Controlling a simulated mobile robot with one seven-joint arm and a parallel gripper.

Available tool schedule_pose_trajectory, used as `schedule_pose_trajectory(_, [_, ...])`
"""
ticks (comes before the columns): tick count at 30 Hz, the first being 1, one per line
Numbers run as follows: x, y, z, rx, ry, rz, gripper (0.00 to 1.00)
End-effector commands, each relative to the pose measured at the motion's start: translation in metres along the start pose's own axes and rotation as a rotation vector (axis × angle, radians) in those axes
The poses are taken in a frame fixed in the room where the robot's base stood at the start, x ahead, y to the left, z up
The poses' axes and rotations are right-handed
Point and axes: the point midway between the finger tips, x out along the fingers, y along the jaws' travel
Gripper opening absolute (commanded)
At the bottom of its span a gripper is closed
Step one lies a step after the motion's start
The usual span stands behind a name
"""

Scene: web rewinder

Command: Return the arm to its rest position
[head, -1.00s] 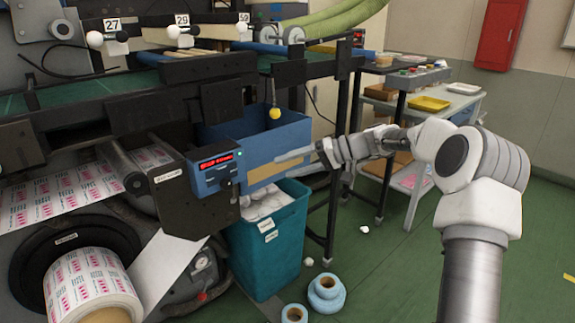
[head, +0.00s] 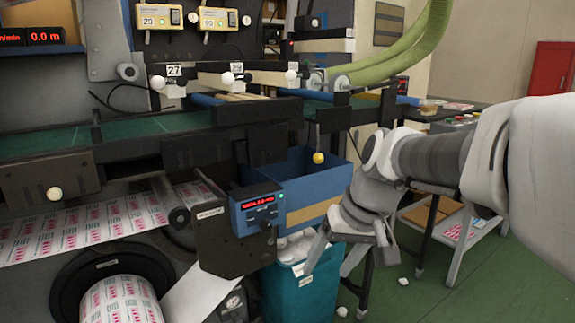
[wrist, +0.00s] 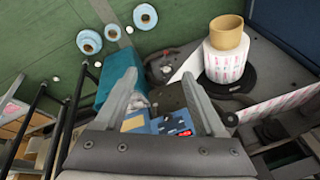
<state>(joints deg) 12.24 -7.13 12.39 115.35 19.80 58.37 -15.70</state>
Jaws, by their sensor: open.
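My arm (head: 425,160) reaches in from the right in the head view, bent, with its grey wrist in front of the machine's right end. My gripper (head: 328,268) points downward over the teal bin, with its two fingers apart and nothing between them. In the wrist view my gripper (wrist: 158,76) also shows open and empty, its fingers spread above the small blue control box (wrist: 165,124). In the head view the control box (head: 258,205) is just left of the gripper.
The teal bin (head: 285,292) with white waste stands below the gripper. A blue box (head: 315,180) is behind the gripper. A printed label roll (head: 120,300) is at lower left. Blue rolls (wrist: 89,41) lie on the green floor. A shelf cart (head: 470,225) stands at right.

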Motion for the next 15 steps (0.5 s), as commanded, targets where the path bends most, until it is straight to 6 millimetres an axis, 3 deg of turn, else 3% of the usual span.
schedule_pose_trajectory(6, [-0.026,0.009,0.063,0.013,0.073,0.141,0.72])
schedule_pose_trajectory(15, [-0.04,0.033,0.134,0.047,0.182,0.249,0.72])
